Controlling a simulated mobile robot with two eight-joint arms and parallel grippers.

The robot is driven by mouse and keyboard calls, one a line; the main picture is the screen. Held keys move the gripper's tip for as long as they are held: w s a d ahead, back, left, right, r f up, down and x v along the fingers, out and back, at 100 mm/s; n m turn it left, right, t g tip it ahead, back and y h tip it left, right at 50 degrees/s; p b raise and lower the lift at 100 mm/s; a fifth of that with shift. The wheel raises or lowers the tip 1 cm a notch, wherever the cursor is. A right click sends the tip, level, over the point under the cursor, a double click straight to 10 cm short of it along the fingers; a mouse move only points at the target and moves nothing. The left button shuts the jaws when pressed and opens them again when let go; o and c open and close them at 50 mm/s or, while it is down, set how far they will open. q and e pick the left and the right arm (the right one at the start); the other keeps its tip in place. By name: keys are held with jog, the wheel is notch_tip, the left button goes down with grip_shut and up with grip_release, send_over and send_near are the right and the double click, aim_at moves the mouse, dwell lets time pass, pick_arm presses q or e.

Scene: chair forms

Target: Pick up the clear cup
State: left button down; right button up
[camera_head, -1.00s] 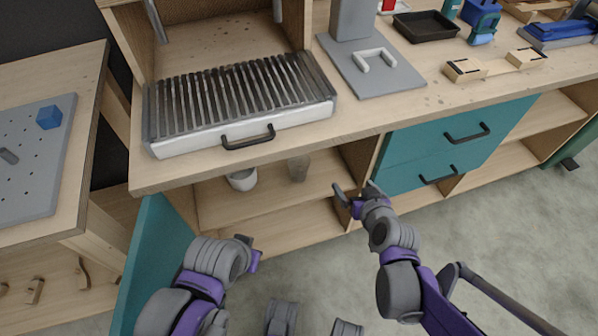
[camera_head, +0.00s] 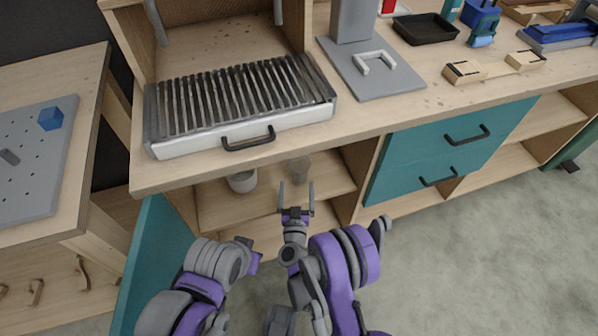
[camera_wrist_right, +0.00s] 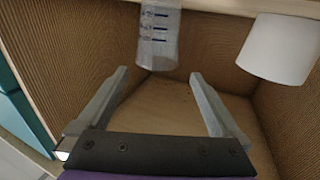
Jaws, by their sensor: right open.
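The clear cup (camera_head: 299,168) stands on the shelf inside the open lower cabinet, beneath the counter. It also shows in the right wrist view (camera_wrist_right: 159,42), see-through with dark blue marks on its side. My right gripper (camera_head: 297,190) points into the cabinet at the clear cup. Its two fingers are spread and empty in the right wrist view (camera_wrist_right: 159,78), with the cup beyond the tips, roughly in line with the gap. My left gripper (camera_head: 247,255) is low at the left, near the cabinet door; its jaws do not show clearly.
A white cup (camera_head: 242,181) stands on the same shelf, left of the clear cup; in the right wrist view it is at the right (camera_wrist_right: 281,48). The teal cabinet door (camera_head: 146,258) hangs open at the left. Teal drawers (camera_head: 425,152) are shut at the right.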

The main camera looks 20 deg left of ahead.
aim_at(299, 165)
jog(key=x, duration=1)
jog(key=shift+d+f, duration=0.15)
jog(key=shift+d, duration=0.1)
jog(key=c, duration=0.7)
